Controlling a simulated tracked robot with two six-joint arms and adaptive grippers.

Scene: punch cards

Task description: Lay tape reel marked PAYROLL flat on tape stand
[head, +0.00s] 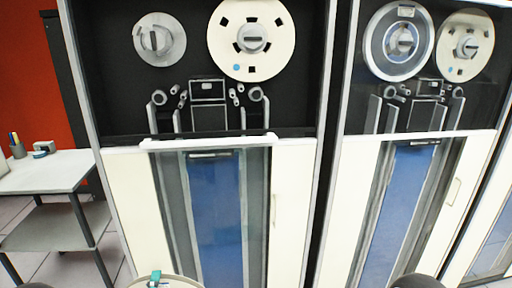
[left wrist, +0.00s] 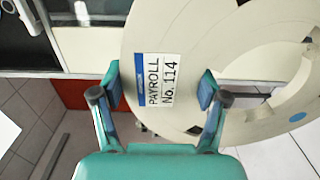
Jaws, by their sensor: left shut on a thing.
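The tape reel marked PAYROLL (left wrist: 185,35) is cream with large cutouts, a blue dot and a white label reading "PAYROLL No. 114". It fills much of the left wrist view, and its rim lies between the teal fingers of my left gripper (left wrist: 160,92), which is shut on it. In the head view only a pale edge of this reel (head: 180,281) shows at the bottom, with a teal tip of my left gripper (head: 155,277) at it. The rest is cut off. My right gripper is not in view. I cannot make out a tape stand in either view.
Two tall tape cabinets stand ahead, with mounted reels (head: 252,60) (head: 398,62) behind dark upper panels. A white-topped side table (head: 50,172) with a pen cup (head: 17,149) and a small grey object (head: 43,148) stands at left. Tiled floor shows beside it.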

